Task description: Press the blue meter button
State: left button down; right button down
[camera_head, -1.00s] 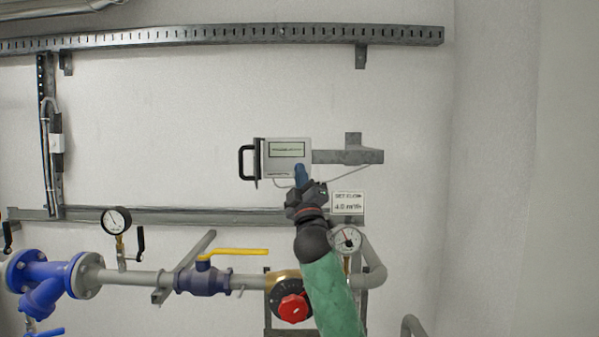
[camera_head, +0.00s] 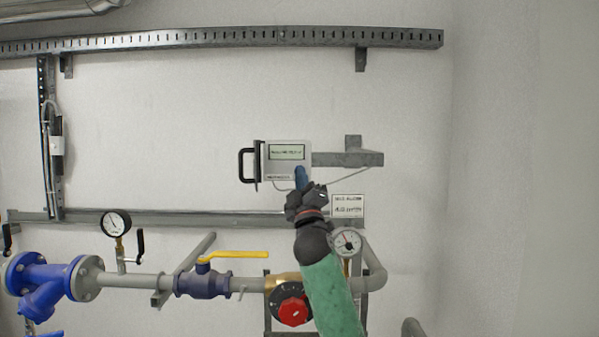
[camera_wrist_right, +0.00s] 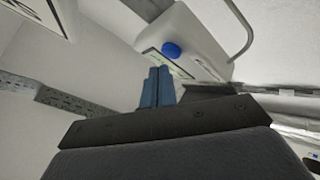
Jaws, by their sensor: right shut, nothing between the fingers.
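The meter (camera_head: 288,172) is a light grey box on the wall with a lit greenish display (camera_head: 287,152) and a black handle at its left. Its round blue button (camera_wrist_right: 172,50) shows in the right wrist view, on the meter's face. In the head view the button is hidden behind my gripper. My right gripper (camera_head: 301,177) is at the lower right of the meter's face. Its blue fingers (camera_wrist_right: 157,87) are shut and empty. In the wrist view the fingertips lie just below the button, with a gap showing between them. My left gripper is not in view.
A metal bracket (camera_head: 347,159) stands right of the meter. A label plate (camera_head: 347,206) and a gauge (camera_head: 346,242) are right of my wrist. Below runs a pipe with a yellow-handled valve (camera_head: 232,254) and a red knob (camera_head: 293,311).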

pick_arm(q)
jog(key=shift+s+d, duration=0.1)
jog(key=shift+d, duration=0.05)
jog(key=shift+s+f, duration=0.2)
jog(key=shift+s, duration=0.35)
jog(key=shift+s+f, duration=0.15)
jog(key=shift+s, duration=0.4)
pick_arm(e)
jog(key=shift+w, duration=0.4)
